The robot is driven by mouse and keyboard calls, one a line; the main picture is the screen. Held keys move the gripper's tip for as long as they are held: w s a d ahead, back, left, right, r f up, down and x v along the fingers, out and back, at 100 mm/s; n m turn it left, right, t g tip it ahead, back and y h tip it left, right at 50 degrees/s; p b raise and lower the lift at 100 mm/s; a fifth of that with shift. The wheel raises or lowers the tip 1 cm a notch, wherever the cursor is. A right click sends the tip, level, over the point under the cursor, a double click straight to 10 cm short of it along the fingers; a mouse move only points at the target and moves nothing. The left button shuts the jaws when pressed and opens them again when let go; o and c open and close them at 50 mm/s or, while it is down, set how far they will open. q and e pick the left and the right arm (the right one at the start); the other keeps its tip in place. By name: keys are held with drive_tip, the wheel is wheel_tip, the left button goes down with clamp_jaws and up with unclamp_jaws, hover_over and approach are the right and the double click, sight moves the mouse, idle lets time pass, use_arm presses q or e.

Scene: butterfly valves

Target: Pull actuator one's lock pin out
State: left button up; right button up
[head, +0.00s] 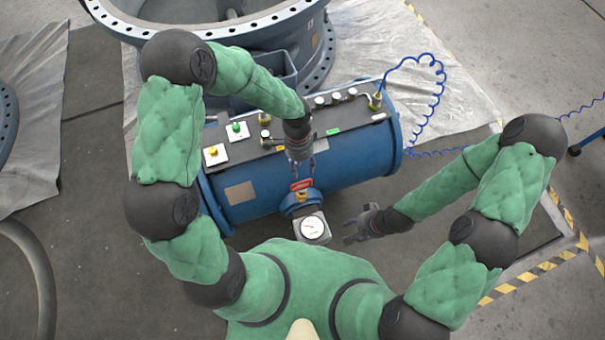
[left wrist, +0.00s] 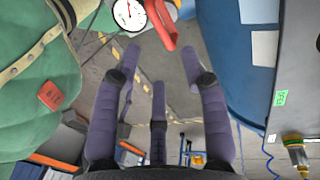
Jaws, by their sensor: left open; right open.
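A blue cylindrical actuator (head: 345,165) lies on its side in front of me. At its near side are a red loop-shaped handle (head: 300,186) and a round white gauge (head: 314,227). The red handle (left wrist: 161,22) and the gauge (left wrist: 129,13) also show at the top of the left wrist view. I cannot tell whether the red handle is the lock pin; no separate pin is clear. My left gripper (head: 302,167) is open and empty, just beyond the red handle in the head view. Its spread purple fingers (left wrist: 160,55) show empty space between them. My right gripper (head: 359,226) is open and empty, right of the gauge.
A dark panel (head: 343,115) on the cylinder carries a yellow button (head: 212,150), a green button (head: 237,127) and several fittings. A coiled blue hose (head: 441,82) runs from its right end. A large flanged valve body (head: 317,60) stands behind. The floor at lower left is mostly clear.

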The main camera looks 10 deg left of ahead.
use_arm(q)
drive_tip(key=r, duration=0.4)
drive_tip(key=w+r, duration=0.1)
drive_tip(key=shift+a+r, duration=0.3)
drive_tip(key=shift+r, duration=0.1)
